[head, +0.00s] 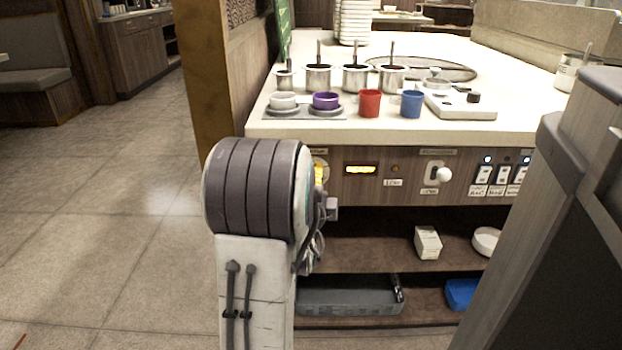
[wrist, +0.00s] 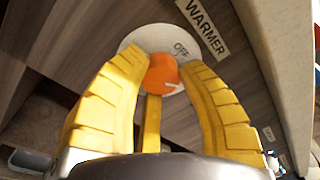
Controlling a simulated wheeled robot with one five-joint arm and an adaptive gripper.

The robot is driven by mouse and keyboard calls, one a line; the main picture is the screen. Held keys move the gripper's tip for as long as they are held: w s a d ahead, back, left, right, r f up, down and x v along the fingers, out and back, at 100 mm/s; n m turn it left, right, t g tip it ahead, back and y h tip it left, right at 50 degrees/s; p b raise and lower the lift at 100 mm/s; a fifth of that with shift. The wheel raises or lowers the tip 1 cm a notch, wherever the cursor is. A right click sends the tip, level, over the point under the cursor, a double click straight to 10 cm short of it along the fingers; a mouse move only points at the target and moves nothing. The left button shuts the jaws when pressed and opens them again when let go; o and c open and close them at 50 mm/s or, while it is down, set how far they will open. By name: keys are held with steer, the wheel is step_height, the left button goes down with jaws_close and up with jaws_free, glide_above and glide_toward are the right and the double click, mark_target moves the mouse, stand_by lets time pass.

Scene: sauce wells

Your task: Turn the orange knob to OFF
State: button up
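In the wrist view the orange knob (wrist: 160,75) sits on a round white dial plate (wrist: 145,38) under a WARMER label (wrist: 203,24). OFF is printed on the plate at the knob's upper right. A white mark on the knob points right and slightly down, not at OFF. My gripper (wrist: 161,68) has its yellow fingers on both sides of the knob, seemingly touching it and shut on it. In the head view my arm hides the knob; a bit of the dial plate (head: 321,162) and yellow finger show beside the arm.
Cups, including a red cup (head: 370,103) and a blue cup (head: 411,104), stand on the counter above. Open shelves (head: 370,254) lie below.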

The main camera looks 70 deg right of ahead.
steer(key=shift+c, duration=0.9)
steer(key=shift+s, duration=0.1)
steer(key=n, duration=0.4)
steer(key=shift+n+h, duration=0.3)
steer(key=o, duration=1.2)
steer(key=shift+d, duration=0.1)
